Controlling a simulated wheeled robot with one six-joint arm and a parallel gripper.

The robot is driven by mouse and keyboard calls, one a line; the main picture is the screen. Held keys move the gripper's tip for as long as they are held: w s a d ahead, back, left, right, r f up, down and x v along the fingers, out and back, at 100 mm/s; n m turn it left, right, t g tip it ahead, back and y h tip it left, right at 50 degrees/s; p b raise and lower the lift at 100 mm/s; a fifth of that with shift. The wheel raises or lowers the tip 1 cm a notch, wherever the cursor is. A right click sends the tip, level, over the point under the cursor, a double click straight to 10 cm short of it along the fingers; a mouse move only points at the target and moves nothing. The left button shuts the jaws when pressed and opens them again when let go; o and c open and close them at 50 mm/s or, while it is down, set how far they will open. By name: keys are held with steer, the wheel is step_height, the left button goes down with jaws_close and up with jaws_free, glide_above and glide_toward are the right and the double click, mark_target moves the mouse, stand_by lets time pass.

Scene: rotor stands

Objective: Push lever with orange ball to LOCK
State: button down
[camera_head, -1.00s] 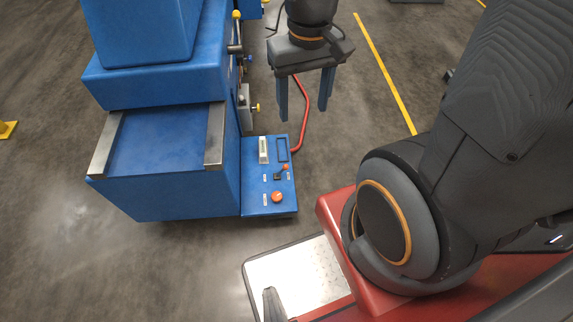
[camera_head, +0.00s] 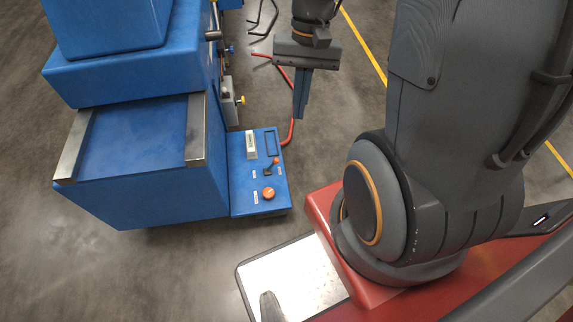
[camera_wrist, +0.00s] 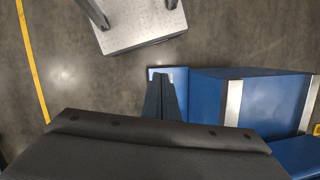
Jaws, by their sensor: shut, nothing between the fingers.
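The lever with the orange ball (camera_head: 276,161) stands on the blue control panel (camera_head: 239,198) in the head view, above a larger orange knob (camera_head: 268,193). Small white labels sit beside the lever but are too small to read. My gripper (camera_head: 299,116) is shut and empty. In the head view it appears above and to the right of the panel, apart from the lever. In the wrist view the shut fingers (camera_wrist: 161,82) cover most of the panel (camera_wrist: 178,74), and the lever is hidden there.
A large blue machine (camera_head: 140,195) with two metal rails (camera_head: 196,130) adjoins the panel on the left. A yellow-knobbed fitting (camera_head: 240,100) sticks out of its side. A red hose (camera_head: 291,130) runs behind the panel. Open grey floor (camera_head: 345,110) lies to the right.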

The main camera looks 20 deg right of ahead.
steer(key=w+d+f+m+t+y+b, duration=0.2)
steer(key=d+f+m+b, duration=0.4)
steer(key=f+b, duration=0.4)
steer(key=w+d+f+m+t+y+b, duration=0.2)
steer(key=f+b, duration=0.8)
steer(key=f, duration=1.2)
steer(key=w+d+f+m+t+y+b, duration=0.3)
steer(key=w+d+f+m+b, duration=0.6)
steer(key=f, duration=0.7)
steer(key=shift+w+d+f+m+y+b, duration=0.25)
steer(key=shift+d+m+y+b, duration=0.25)
steer(key=shift+m+y, duration=0.5)
steer(key=shift+a+f, duration=0.1)
steer(key=shift+a, duration=0.05)
steer(key=b, duration=0.6)
glide_toward(272, 165)
steer(key=shift+w+a+f, duration=0.3)
steer(key=shift+a+f, duration=0.1)
steer(key=shift+f, duration=0.15)
steer(key=shift+w+a+f, duration=0.3)
steer(key=shift+a+f, duration=0.05)
steer(key=shift+f, duration=0.2)
steer(key=shift+r, duration=0.1)
